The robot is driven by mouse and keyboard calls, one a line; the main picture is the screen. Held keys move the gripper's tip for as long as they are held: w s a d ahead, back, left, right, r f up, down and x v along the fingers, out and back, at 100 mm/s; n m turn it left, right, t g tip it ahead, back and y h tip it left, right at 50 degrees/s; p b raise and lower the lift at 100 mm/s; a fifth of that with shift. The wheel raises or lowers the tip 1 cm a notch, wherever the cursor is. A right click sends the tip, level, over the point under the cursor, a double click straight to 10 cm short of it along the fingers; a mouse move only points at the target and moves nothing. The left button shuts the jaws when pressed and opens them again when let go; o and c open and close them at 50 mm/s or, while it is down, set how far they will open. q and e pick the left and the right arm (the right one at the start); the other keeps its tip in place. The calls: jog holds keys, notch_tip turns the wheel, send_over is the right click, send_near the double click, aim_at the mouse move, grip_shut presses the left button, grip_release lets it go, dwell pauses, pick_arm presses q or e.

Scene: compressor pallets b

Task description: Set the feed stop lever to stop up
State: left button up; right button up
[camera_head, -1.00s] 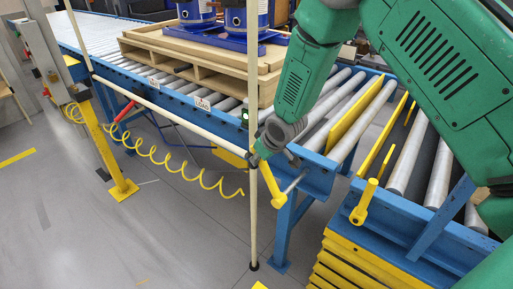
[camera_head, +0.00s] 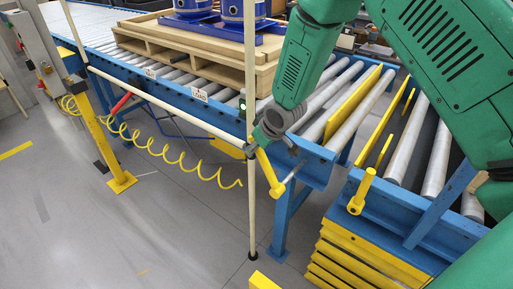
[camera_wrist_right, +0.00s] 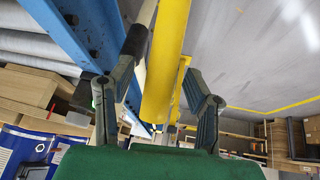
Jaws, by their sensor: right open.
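The yellow feed stop lever (camera_head: 268,172) is on a shaft at the end of the blue conveyor. It slants up and left from its hub to my right gripper (camera_head: 257,146). A yellow stop plate (camera_head: 352,104) stands up between the conveyor's end rollers. In the wrist view the yellow bar of the lever (camera_wrist_right: 165,65) runs between the fingers of my open right gripper (camera_wrist_right: 160,110). Gaps show on both sides; contact at its end is hard to tell. The lever's upper end is partly hidden by the gripper in the head view. My left gripper is out of view.
A second yellow lever (camera_head: 362,190) is on the neighbouring roller table (camera_head: 395,218). A thin cream post (camera_head: 252,215) stands close beside my right gripper, with a cream rail (camera_head: 165,105) to its left. A wooden pallet (camera_head: 205,62) sits on the conveyor. A coiled yellow hose (camera_head: 170,155) hangs left.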

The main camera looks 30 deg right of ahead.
jog(key=v, duration=1)
jog(key=shift+r, duration=0.25)
jog(key=shift+s, duration=0.1)
jog(key=s+a+f+m+g+b, duration=0.1)
jog(key=s+a+f+b, duration=0.1)
jog(key=s+f, duration=0.55)
jog(key=s+a+f+g+b, duration=0.15)
jog(key=s+f, duration=0.25)
jog(key=f, duration=0.6)
jog(key=s+f+g+b, duration=0.1)
jog(key=s+f, duration=0.5)
jog(key=s, duration=0.4)
jog(key=s+f+m+g+b, duration=0.1)
jog(key=s+f+g+b, duration=0.1)
jog(key=s+f, duration=0.5)
jog(key=s, duration=0.3)
jog(key=shift+s+a, duration=0.25)
jog(key=shift+a, duration=0.05)
jog(key=shift+w, duration=0.15)
